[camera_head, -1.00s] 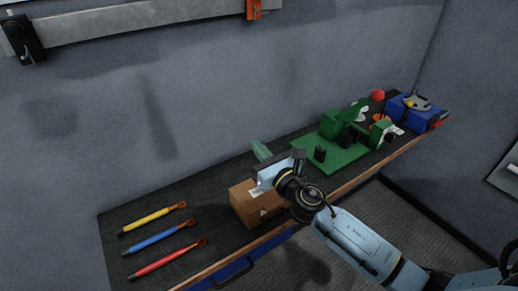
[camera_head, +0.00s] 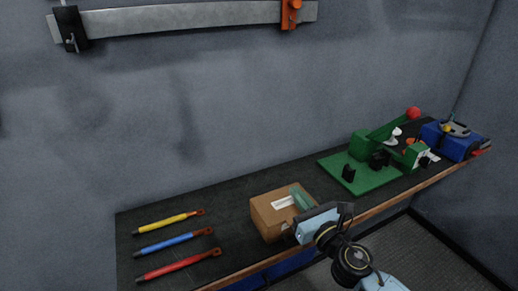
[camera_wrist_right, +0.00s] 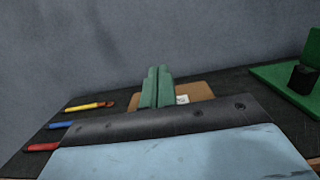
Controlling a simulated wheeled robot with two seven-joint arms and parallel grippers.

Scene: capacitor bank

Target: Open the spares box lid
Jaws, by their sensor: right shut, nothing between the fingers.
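The spares box is a brown cardboard box (camera_head: 265,220) near the front edge of the bench. Its top, with a white label (camera_head: 283,202), looks flat and closed. My right gripper (camera_head: 301,199) has green fingers that are shut and empty. In the head view the fingers overlap the right part of the box top; I cannot tell whether they touch it. In the right wrist view the shut fingers (camera_wrist_right: 156,84) stand in front of the box (camera_wrist_right: 198,91), hiding its left part. The gripper body hides the box's lower right side. My left gripper is not in view.
On the dark bench (camera_head: 235,212), yellow (camera_head: 168,222), blue (camera_head: 173,241) and red (camera_head: 178,266) handled tools lie left of the box. A green fixture board (camera_head: 365,178) and a blue box (camera_head: 455,146) stand to the right. The bench behind the box is clear.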

